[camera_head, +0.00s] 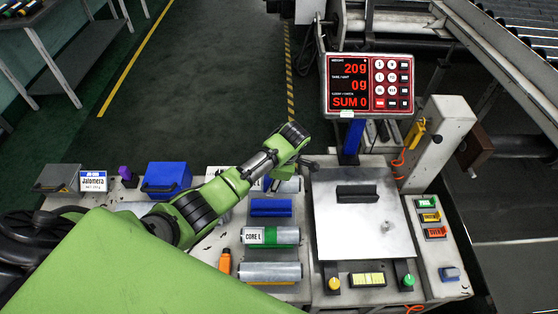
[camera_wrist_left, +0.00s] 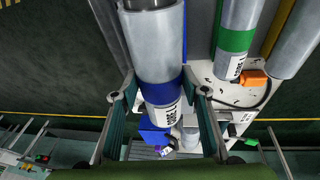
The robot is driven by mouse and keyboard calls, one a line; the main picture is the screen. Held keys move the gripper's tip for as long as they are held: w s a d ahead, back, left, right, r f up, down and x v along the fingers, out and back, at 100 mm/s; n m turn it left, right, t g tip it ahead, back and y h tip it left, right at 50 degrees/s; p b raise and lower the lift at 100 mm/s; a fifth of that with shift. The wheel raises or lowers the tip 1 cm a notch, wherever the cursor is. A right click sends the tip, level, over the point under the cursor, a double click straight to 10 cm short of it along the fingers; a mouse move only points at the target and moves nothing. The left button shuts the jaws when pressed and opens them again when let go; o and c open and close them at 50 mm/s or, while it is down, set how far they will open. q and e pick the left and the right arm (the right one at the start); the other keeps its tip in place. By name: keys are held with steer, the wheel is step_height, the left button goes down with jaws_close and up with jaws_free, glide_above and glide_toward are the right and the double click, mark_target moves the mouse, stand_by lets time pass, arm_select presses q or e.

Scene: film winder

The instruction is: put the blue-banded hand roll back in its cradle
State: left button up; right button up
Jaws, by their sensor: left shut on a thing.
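The blue-banded hand roll (camera_wrist_left: 152,45) is a silver cylinder with a blue band and a white label at one end. My left gripper (camera_wrist_left: 159,94) is shut on it near the band, one finger on each side. In the head view, a silver part of the roll (camera_head: 288,186) shows below my left wrist; the rest is hidden by the arm. Just in front of it is a blue rest (camera_head: 271,207) with no roll on it, which looks like the cradle. I cannot tell how high the roll is above the bench. My right gripper is not in view.
To the right is a metal plate (camera_head: 365,225) with a black handle, below the scale display (camera_head: 367,84).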

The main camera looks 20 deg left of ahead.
arm_select(q)
steer(key=shift+s+d+f+n+p, duration=0.1)
steer(key=shift+s+f+n+p, duration=0.05)
steer(key=shift+s+n+p, duration=0.2)
steer(key=shift+s+f, duration=0.1)
steer(key=shift+f, duration=0.15)
step_height(320, 180, down, 8)
steer(key=b, duration=0.9)
steer(key=shift+f+b, duration=0.1)
steer(key=shift+b, duration=0.2)
steer(key=shift+f+b, duration=0.4)
steer(key=shift+f, duration=0.55)
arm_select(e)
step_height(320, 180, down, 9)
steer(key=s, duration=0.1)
arm_select(q)
steer(key=o, duration=1.4)
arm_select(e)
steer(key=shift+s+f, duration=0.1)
arm_select(q)
steer(key=shift+o, duration=0.2)
steer(key=shift+d, duration=0.1)
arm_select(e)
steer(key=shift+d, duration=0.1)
